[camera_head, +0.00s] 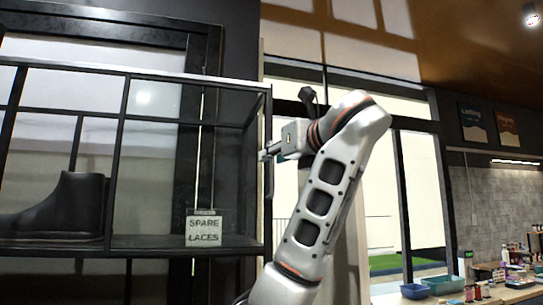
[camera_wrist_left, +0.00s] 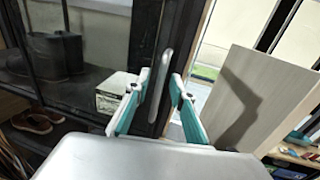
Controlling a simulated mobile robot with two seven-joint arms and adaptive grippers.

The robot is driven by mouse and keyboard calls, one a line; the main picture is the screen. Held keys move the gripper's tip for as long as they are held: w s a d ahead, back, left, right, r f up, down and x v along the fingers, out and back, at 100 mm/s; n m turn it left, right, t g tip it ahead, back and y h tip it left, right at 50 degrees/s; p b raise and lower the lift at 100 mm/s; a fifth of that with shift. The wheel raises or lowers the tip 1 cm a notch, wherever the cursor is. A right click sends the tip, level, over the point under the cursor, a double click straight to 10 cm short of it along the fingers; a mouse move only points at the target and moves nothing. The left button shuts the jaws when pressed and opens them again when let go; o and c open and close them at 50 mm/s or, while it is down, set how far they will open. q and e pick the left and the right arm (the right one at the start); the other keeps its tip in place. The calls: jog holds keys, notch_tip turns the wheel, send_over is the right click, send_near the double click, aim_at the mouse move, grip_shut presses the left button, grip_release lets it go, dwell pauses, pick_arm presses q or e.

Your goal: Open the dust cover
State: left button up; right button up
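The dust cover appears to be the glass front of a black-framed display case (camera_head: 188,84), and it looks closed. A pale upright handle (camera_wrist_left: 165,70) is on a dark frame post in the left wrist view. My left gripper (camera_head: 266,154) is at the right edge of the case, at about mid-height. In the left wrist view, its two teal-padded fingers (camera_wrist_left: 161,88) stand apart, one on each side of the handle. A gap shows between the fingers, and firm contact with the handle cannot be seen. My right gripper is out of view.
Inside the case are a dark boot (camera_head: 72,205) and a "SPARE LACES" box (camera_head: 204,229). Brown shoes (camera_wrist_left: 38,120) lie on a lower shelf. A pale panel (camera_wrist_left: 245,95) stands right of the gripper. A counter with blue trays (camera_head: 414,291) and bottles is at the far right.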

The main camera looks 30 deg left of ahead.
pick_arm(q)
jog(key=shift+x, duration=0.95)
grip_shut()
